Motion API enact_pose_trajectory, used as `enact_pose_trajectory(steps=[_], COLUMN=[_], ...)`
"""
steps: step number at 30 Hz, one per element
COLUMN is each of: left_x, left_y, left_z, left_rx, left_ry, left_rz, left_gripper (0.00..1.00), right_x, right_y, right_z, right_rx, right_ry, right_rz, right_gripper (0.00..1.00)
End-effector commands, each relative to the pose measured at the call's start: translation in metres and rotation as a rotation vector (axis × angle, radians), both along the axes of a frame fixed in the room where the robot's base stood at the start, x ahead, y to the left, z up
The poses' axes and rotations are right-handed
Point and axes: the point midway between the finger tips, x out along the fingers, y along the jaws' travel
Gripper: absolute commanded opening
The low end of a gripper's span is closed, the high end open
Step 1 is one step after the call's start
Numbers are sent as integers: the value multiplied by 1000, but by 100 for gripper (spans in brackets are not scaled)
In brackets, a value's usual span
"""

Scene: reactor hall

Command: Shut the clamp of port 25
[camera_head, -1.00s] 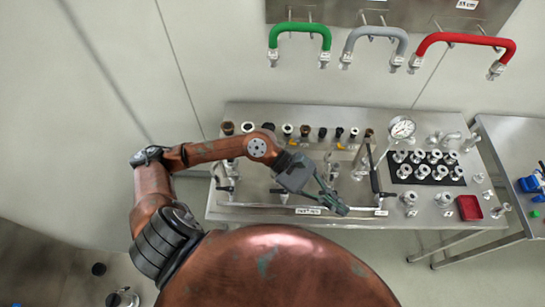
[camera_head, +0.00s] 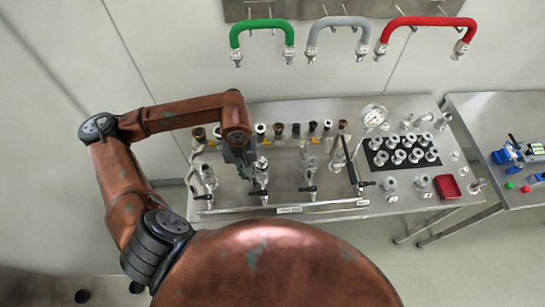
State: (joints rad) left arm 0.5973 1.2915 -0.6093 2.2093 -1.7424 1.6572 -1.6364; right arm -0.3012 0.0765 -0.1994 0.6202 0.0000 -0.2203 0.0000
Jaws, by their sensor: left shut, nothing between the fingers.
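A row of upright metal port fittings with dark clamp handles stands along the front pipe of the steel bench (camera_head: 420,112). One fitting (camera_head: 262,172) stands near the middle left, another (camera_head: 308,172) to its right, and another (camera_head: 207,180) at the left end. The labels are too small to read, so I cannot tell which is port 25 or how its clamp stands. My left gripper (camera_head: 245,172) is shut and empty. It points down just left of the middle-left fitting; whether it touches is unclear. My right gripper is out of view.
A pressure gauge (camera_head: 373,116) stands right of the fittings. A black mat (camera_head: 376,146) with several metal fittings and a red tray (camera_head: 447,187) lie farther right. Green (camera_head: 262,24), grey (camera_head: 338,22) and red (camera_head: 428,21) hoses hang on the wall behind.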

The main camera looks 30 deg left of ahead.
Motion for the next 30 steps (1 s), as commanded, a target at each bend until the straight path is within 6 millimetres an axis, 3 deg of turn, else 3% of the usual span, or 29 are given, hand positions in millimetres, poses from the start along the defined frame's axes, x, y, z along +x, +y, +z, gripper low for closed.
enact_pose_trajectory(steps=[20, 30], left_x=[1, 15], left_y=[-2, -26], left_z=[-56, -54], left_rx=[-2, -4], left_ry=[2, -1], left_rz=[-2, -4], left_gripper=[0, 0], right_x=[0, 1], right_y=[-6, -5], right_z=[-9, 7], right_rx=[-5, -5], right_ry=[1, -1], right_rz=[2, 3], right_gripper=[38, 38])
